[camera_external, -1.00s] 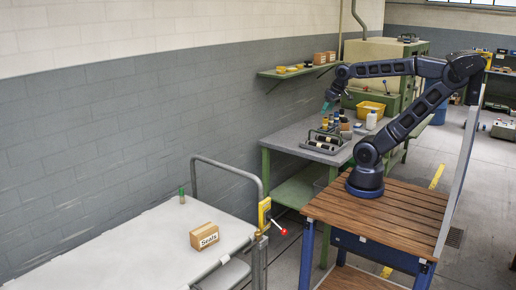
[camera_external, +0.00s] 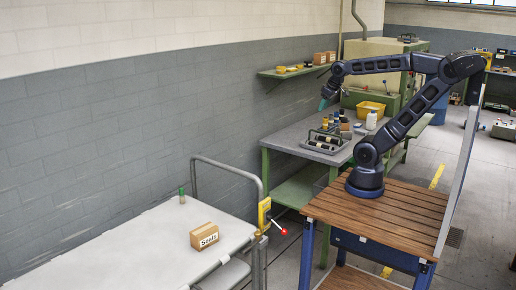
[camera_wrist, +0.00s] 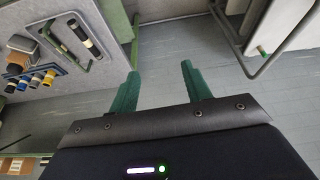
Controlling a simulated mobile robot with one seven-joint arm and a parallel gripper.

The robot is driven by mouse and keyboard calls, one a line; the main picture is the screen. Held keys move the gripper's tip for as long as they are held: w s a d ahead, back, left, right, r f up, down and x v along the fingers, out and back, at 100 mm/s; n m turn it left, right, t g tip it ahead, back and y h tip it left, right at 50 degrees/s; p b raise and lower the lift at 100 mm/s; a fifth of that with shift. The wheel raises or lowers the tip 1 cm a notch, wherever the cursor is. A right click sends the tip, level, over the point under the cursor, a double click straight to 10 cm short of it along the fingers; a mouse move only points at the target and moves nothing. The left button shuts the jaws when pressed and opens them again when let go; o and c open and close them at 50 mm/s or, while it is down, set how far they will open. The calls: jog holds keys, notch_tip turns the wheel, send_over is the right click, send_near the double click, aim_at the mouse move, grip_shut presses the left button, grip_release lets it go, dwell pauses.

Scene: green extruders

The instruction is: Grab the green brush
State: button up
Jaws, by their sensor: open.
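The green brush (camera_external: 182,195) stands upright near the back edge of the white-topped table (camera_external: 110,250) at the lower left of the external view. It is small there, with a green upper part and a tan lower part. A small green end, probably the same brush (camera_wrist: 263,50), shows at the upper right of the wrist view. My gripper (camera_external: 323,104) is above the grey bench, far from the brush.
A box marked "Seals" (camera_external: 204,236) sits on the white-topped table. A tubular rail (camera_external: 228,168) rises at that table's end.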

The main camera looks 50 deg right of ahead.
jog(key=w+a+r+n+g, duration=0.15)
jog(key=w+a+n, duration=0.25)
jog(key=w+a, duration=0.7)
jog(key=w+a+r+n, duration=0.2)
jog(key=w+a+n, duration=0.25)
jog(key=w, duration=1.15)
jog(key=w+a+f+n, duration=0.3)
jog(key=w+a+f, duration=0.1)
jog(key=w+a, duration=0.4)
jog(key=n+g, duration=0.3)
jog(key=n, duration=0.7)
send_over(182, 196)
jog(key=w, duration=0.1)
jog(key=f, duration=2.9)
jog(key=shift+w+d+f, duration=0.2)
jog(key=shift+d+f, duration=0.15)
jog(key=shift+d, duration=0.05)
jog(key=shift+a+f, duration=0.3)
jog(key=shift+f, duration=0.25)
jog(key=shift+s+d+f, duration=0.1)
jog(key=shift+d+f, duration=0.05)
jog(key=shift+f, duration=2.45)
jog(key=shift+s+d+f, duration=0.1)
jog(key=shift+f, duration=2.45)
grip_shut()
